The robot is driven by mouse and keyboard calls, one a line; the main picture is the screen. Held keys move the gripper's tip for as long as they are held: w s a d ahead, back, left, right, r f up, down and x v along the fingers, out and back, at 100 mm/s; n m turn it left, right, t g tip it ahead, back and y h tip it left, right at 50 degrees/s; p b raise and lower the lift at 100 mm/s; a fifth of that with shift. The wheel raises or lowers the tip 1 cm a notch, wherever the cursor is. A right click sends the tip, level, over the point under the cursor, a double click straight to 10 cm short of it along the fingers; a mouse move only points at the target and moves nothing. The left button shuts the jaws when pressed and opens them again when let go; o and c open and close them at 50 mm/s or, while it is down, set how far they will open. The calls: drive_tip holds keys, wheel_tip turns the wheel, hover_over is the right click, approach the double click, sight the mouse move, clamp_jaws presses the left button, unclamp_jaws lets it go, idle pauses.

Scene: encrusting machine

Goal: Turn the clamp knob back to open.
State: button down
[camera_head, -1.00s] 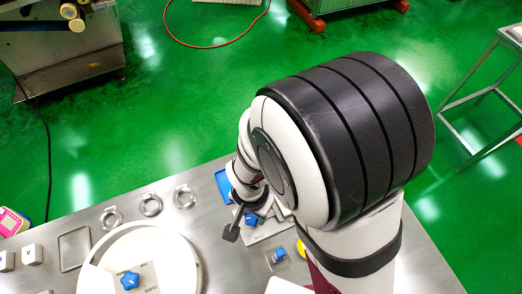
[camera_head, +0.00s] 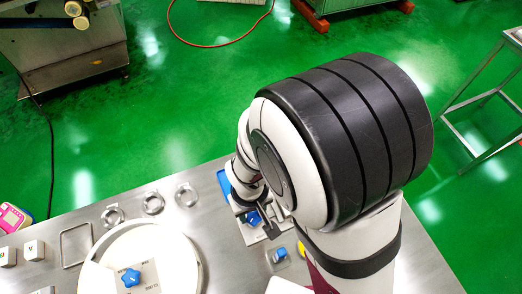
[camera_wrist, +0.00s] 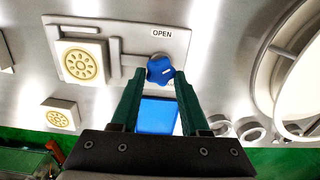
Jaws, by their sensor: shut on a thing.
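The clamp knob (camera_wrist: 160,70) is a blue lobed knob with a pale mark on its face, in the wrist view. It sits on a metal panel just below a label reading OPEN (camera_wrist: 164,33). My gripper (camera_wrist: 159,74) has its two dark green fingers on either side of the knob, and is shut on it.
A blue rectangle (camera_wrist: 157,116) lies below the knob in the wrist view. Raised square blocks with round emblems (camera_wrist: 82,63) stand to its left. Metal rings (camera_head: 153,203), a large round white part (camera_head: 190,258) and another blue knob (camera_head: 131,278) are on the table in the head view.

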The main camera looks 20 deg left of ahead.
sight(251, 217)
drive_tip(key=n, duration=0.5)
drive_tip(key=shift+s+n, duration=0.1)
drive_tip(key=shift+n, duration=0.2)
drive_tip(key=n, duration=0.4)
drive_tip(key=shift+s+a+n, duration=0.1)
drive_tip(key=shift+n, duration=0.3)
drive_tip(key=shift+c, duration=2)
unclamp_jaws()
wheel_tip(251, 217, up, 16)
drive_tip(key=shift+f, duration=0.1)
